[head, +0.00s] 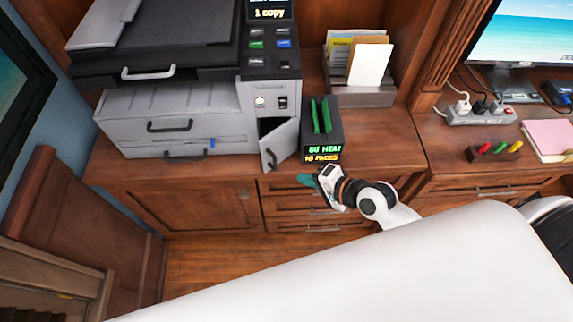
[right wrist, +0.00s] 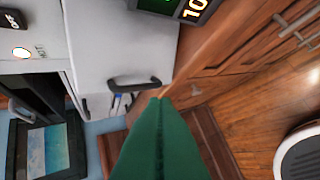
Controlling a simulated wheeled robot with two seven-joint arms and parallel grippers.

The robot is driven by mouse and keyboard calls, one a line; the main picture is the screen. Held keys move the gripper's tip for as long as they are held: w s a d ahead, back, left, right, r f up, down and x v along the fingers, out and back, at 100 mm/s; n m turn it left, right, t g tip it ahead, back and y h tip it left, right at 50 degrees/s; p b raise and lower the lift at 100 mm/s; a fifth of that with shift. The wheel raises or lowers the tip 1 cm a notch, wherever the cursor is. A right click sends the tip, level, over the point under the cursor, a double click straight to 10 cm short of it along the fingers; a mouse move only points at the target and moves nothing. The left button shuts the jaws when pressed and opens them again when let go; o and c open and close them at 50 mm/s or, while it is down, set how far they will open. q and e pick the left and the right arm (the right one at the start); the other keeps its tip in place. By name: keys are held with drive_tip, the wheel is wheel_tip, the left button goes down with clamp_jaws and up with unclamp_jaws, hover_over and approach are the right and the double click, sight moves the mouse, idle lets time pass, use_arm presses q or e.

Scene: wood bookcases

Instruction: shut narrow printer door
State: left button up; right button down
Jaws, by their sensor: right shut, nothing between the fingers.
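The grey printer (head: 180,110) stands on the wooden cabinet. Its narrow door (head: 280,145) on the lower right stands partly open, swung out toward the front, with a dark gap behind it. The door has a dark handle (head: 271,158). In the right wrist view the door (right wrist: 115,40) fills the upper middle, with its handle (right wrist: 135,83) just ahead of the fingertips. My right gripper (head: 306,180) has green fingers, is shut and empty, and is in front of the counter edge, right of the door. The fingers (right wrist: 160,103) appear apart from the door. My left gripper is not in view.
A dark box with a lit display (head: 322,140) and green slats stands close right of the door. A paper holder (head: 360,95) is behind it. Drawer fronts (head: 310,210) lie below the counter edge. The power strip (head: 480,115) is farther right.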

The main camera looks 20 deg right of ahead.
sight(279, 144)
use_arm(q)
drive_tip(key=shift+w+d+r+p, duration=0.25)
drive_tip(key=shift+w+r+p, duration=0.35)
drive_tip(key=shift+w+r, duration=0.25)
use_arm(e)
drive_tip(key=w+a+f, duration=0.1)
drive_tip(key=w+a, duration=0.2)
drive_tip(key=w, duration=0.2)
drive_tip(key=shift+w+a+f, duration=0.25)
drive_tip(key=shift+a+f, duration=0.05)
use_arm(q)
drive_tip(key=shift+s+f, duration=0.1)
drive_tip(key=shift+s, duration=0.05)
